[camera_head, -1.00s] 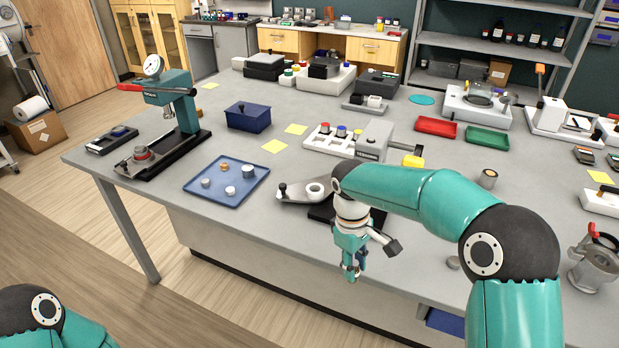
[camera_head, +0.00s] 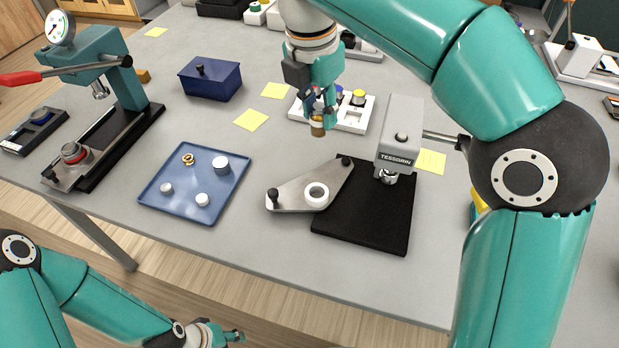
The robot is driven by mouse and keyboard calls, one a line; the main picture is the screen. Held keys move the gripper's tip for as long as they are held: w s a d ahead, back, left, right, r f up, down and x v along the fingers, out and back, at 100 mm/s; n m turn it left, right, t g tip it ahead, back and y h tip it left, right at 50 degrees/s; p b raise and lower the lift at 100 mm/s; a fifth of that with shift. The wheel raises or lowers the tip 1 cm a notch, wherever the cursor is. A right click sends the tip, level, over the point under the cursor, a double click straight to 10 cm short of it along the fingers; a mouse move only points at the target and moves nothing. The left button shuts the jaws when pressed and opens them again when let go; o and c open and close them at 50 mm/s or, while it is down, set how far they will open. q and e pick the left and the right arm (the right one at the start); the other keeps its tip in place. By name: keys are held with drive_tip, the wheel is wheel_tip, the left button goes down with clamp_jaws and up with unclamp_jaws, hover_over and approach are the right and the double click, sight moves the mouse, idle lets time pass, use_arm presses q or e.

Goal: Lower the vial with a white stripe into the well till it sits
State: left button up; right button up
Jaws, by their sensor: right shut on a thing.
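My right gripper (camera_head: 318,104) is shut on a small amber-brown vial (camera_head: 317,127), held upright beneath its fingers. The vial overlaps the white rack behind it, and its height above the table is hard to judge. A white stripe cannot be made out at this size. A white ring-shaped well (camera_head: 309,200) sits on a flat metal arm (camera_head: 290,194), nearer the front and below the vial in the picture; it looks empty. My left gripper (camera_head: 228,336) is at the bottom edge, away from these things, its fingers too small and cut off to judge.
A grey TESSORIN press (camera_head: 398,135) stands over a black base (camera_head: 372,222) beside the well. The white rack (camera_head: 353,121) holds capped items. A blue tray (camera_head: 181,187) with small parts, a dark blue box (camera_head: 210,80) and a teal gauge press (camera_head: 122,85) stand left.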

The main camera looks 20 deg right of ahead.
drive_tip(key=b, duration=0.2)
hover_over(318, 197)
wheel_tip(318, 197, down, 14)
drive_tip(key=f, duration=0.1)
drive_tip(key=shift+a+f, duration=0.2)
drive_tip(key=shift+f, duration=2)
drive_tip(key=shift+s, duration=0.1)
drive_tip(key=shift+s+f+b, duration=0.3)
drive_tip(key=shift+f, duration=0.4)
drive_tip(key=o, duration=1)
drive_tip(key=shift+f, duration=0.1)
drive_tip(key=shift+c, duration=0.2)
drive_tip(key=shift+o, duration=0.2)
drive_tip(key=shift+w+f, duration=0.1)
drive_tip(key=shift+w, duration=0.15)
drive_tip(key=shift+r, duration=0.2)
